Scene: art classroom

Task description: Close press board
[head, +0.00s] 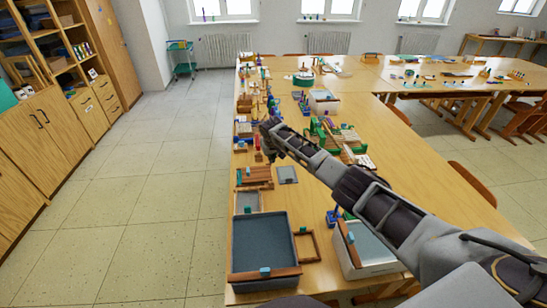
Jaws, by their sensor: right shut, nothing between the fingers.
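My right arm comes in from the lower right and reaches across the long wooden table. My right gripper (269,155) is shut and empty, pointing down over the table's left part. Just below it in the head view lies a brown slatted wooden piece (255,177), which may be the press board; I cannot tell whether it is open or shut. The gripper looks close to it but apart from it. A small grey plate (287,175) lies to its right. My left gripper is not in view.
A large grey tray (264,240) with a wooden bar stands at the table's front left. A wooden frame (307,245) and a white box (366,248) are beside it. Green and wooden pieces (340,137) lie beyond my forearm. The floor left of the table is clear.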

